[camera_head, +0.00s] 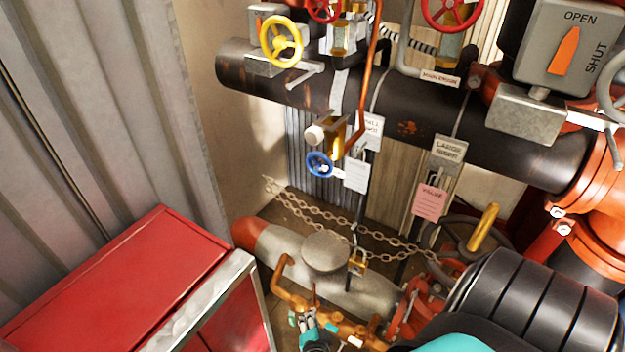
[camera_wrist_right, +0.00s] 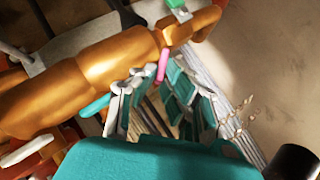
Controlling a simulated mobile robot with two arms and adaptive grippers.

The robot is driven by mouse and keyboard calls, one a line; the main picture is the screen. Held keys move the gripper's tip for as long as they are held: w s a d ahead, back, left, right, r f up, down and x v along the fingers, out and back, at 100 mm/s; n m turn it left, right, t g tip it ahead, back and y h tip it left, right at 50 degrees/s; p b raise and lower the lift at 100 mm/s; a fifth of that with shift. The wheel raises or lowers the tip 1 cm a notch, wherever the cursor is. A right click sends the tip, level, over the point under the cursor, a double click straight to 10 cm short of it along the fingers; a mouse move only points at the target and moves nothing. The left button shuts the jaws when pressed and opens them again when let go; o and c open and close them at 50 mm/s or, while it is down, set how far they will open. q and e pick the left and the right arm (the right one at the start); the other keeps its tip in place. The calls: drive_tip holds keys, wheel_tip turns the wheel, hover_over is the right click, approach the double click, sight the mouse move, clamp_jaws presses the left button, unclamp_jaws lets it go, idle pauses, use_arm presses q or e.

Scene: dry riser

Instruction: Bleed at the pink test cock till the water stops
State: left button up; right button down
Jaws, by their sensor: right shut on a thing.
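The pink test cock's handle (camera_wrist_right: 163,65) shows in the right wrist view as a small pink lever under a brass pipe fitting (camera_wrist_right: 110,65). My right gripper (camera_wrist_right: 152,80) has its fingertips at this lever and is shut on it. In the head view my right gripper (camera_head: 308,326) is at the bottom, beside the brass pipework (camera_head: 350,330); the pink lever cannot be made out there. No running water can be made out in either view. My left gripper is not in view.
A red cabinet (camera_head: 120,280) with a pale metal edge stands at the left. A chain (camera_head: 310,222) hangs behind the brass pipework. A blue handwheel (camera_head: 319,164), hanging tags and a large dark pipe (camera_head: 420,125) lie above. A black ribbed cylinder (camera_head: 540,305) fills the lower right.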

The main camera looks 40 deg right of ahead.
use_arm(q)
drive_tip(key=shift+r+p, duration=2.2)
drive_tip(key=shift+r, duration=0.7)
use_arm(e)
drive_tip(key=shift+w+a+r+n+g, duration=0.15)
drive_tip(key=shift+n+g, duration=0.3)
drive_tip(key=shift+g, duration=0.3)
drive_tip(key=shift+w+r+n+g, duration=0.15)
drive_tip(key=shift+n+g, duration=0.3)
drive_tip(key=shift+g, duration=0.3)
drive_tip(key=shift+f, duration=0.1)
drive_tip(key=c, duration=1.4)
unclamp_jaws()
drive_tip(key=shift+c, duration=0.2)
